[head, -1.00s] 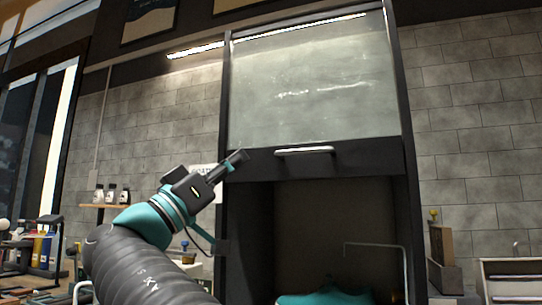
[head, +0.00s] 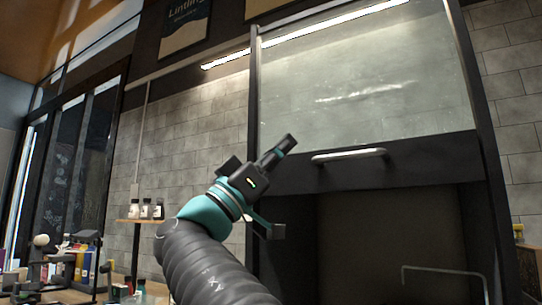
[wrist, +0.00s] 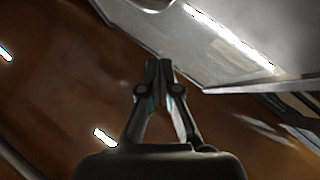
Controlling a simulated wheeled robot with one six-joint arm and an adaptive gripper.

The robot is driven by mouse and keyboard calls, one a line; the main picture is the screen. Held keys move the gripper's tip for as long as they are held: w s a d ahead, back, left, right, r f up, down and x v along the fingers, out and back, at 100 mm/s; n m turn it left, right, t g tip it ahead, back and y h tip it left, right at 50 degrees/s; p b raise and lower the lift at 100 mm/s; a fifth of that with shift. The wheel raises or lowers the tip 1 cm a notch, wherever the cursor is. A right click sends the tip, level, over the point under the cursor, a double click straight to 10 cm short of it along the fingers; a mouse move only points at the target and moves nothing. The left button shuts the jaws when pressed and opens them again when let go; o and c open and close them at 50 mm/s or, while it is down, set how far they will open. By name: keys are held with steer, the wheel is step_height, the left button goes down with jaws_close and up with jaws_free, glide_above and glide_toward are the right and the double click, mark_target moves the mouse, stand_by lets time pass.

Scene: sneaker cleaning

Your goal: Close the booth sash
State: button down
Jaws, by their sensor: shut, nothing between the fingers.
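The booth sash (head: 365,95) is a glass panel with a dark lower rail. It stands raised, with the booth opening (head: 390,240) open below it. A pale bar handle (head: 349,154) runs across the lower rail. My gripper (head: 290,141) is shut and empty, to the left of the handle and slightly above it, apart from it in the picture. In the wrist view my gripper (wrist: 159,65) points up toward the ceiling, its fingertips together. A pale panel edge (wrist: 240,50) shows at upper right there; I cannot tell which part it is.
The booth's dark left post (head: 254,100) stands near my gripper. A bent metal rod (head: 445,270) shows inside the booth. Small bottles (head: 146,209) stand on a wall shelf at left, above a cluttered bench (head: 75,285).

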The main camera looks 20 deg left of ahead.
mark_target(304, 157)
steer(key=shift+w+d+f, duration=0.35)
steer(key=shift+w+d, duration=0.35)
steer(key=shift+w, duration=0.1)
steer(key=shift+w+d+f, duration=0.3)
steer(key=shift+w+d, duration=0.4)
steer(key=shift+w, duration=0.1)
